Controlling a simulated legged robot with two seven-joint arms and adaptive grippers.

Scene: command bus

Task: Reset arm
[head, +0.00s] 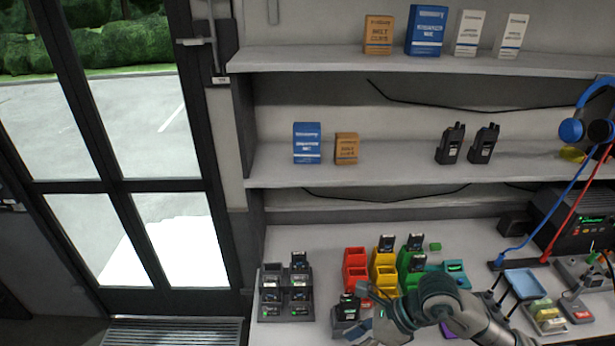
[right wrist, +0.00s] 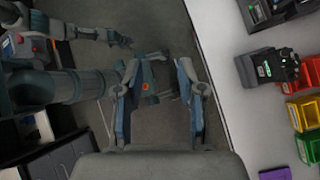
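My right arm reaches in from the lower right of the head view, its gripper (head: 368,318) low over the counter's front edge, beside a dark radio in a charger (head: 346,308). In the right wrist view, the right gripper (right wrist: 157,72) has its two fingers spread apart with nothing between them. Floor and a part of my own body show beyond the fingers. My left arm is not in the head view. A thin arm end, likely my left gripper (right wrist: 118,39), shows at the upper left of the right wrist view, too small to read its fingers.
The counter (head: 290,240) holds a black charger rack (head: 286,305), red bins (head: 355,268), yellow bins (head: 383,275), green bins (head: 408,268) and a blue tray (head: 523,283). Shelves above hold boxes and two radios (head: 467,143). A glazed door (head: 130,190) stands at left.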

